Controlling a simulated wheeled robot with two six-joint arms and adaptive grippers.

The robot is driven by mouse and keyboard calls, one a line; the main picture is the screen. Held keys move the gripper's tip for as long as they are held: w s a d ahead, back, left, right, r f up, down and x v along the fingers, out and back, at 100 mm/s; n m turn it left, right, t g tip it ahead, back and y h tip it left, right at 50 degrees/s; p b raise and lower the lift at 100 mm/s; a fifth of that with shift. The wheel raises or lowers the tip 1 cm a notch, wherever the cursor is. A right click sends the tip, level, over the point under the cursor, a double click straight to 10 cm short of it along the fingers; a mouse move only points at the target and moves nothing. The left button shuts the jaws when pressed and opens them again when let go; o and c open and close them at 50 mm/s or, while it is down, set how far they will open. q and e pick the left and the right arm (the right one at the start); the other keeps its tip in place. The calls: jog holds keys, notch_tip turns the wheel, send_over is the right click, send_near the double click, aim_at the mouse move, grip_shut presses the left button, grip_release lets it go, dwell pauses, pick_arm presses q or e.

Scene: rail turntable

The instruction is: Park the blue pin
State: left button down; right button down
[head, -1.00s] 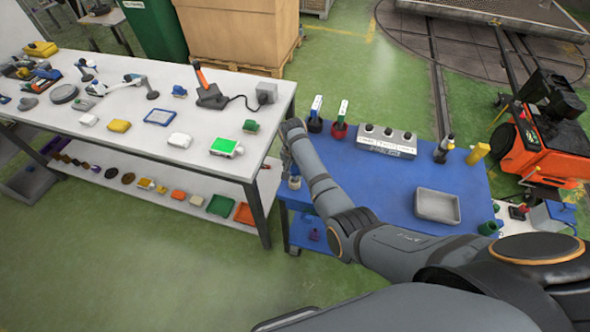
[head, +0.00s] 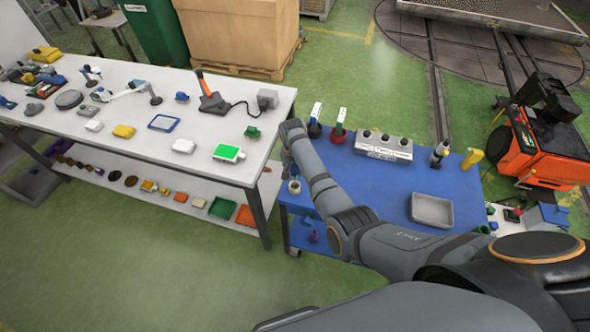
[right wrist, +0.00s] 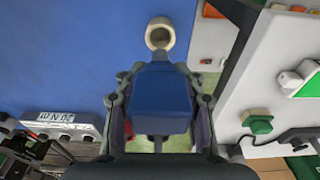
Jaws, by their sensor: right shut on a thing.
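My right arm reaches over the left end of the blue table (head: 390,205) in the head view. My right gripper (right wrist: 160,92) is shut on a blue block-shaped piece, which I take for the blue pin (right wrist: 163,95). A pale ring (right wrist: 160,34) shows just beyond the blue piece in the right wrist view. It also shows in the head view (head: 294,187), beside my right wrist. I cannot tell whether the ring is part of the pin or a separate holder. The gripper's fingers are mostly hidden in the head view. My left gripper is not in view.
Two tagged upright pieces (head: 315,121) (head: 338,126), a grey control box (head: 383,146) and a grey tray (head: 432,211) stand on the blue table. A white bench (head: 200,110) with many small parts is at left. An orange machine (head: 540,150) is at right.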

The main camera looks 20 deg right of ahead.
jog(key=shift+r+p, duration=0.45)
jog(key=shift+r, duration=2.1)
jog(key=shift+f, duration=0.1)
